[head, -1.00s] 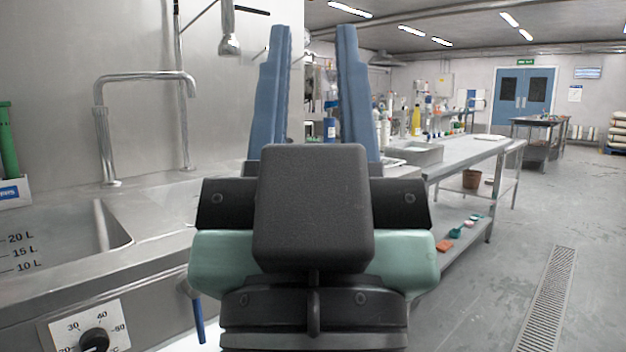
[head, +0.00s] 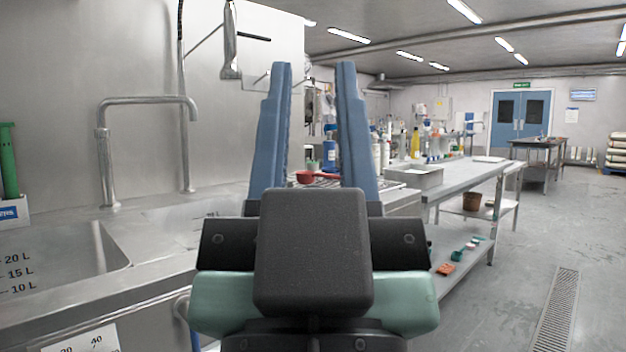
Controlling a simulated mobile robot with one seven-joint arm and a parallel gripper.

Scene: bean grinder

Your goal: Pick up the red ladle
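A red ladle (head: 305,177) shows between my gripper's fingers in the head view, with its bowl at the left and its handle running right. It lies on a ridged metal surface farther back on the counter, and the right finger hides part of its right side. My gripper (head: 314,68) is open and empty, its two blue fingers pointing up and away with a wide gap. The ladle appears well beyond the gripper, not touched by it.
A sink (head: 60,255) with a curved tap (head: 150,101) is at the left. Blue bottles (head: 329,152) stand behind the ladle. A long metal table (head: 470,175) runs along the right, with small items on its lower shelf. The floor at the right is clear.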

